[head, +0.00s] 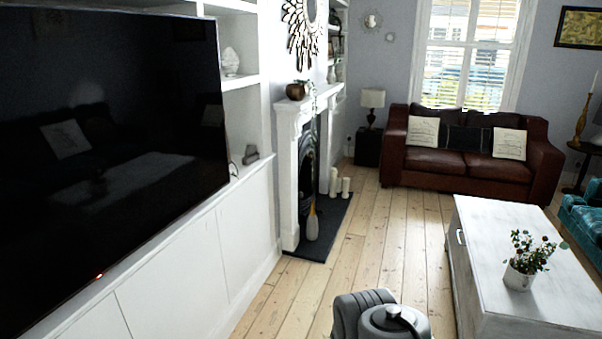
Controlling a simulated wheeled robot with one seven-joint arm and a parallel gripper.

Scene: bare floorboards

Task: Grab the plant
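A small leafy plant in a white pot (519,277) stands upright on the white coffee table (490,234), near its front end at the right of the head view. Another plant, in a round brown pot (296,91), sits on the fireplace mantel with a trailing stem. Grey and dark parts of my own body show at the bottom centre, to the left of the table. My gripper's fingers cannot be made out. No contact with either plant shows.
Bare floorboards (374,240) run clear between the fireplace and the coffee table. A dark hearth (326,230) holds candles and a vase. A brown leather sofa (452,165) stands at the back, a teal seat (585,220) at the right edge. A large TV (110,150) fills the left.

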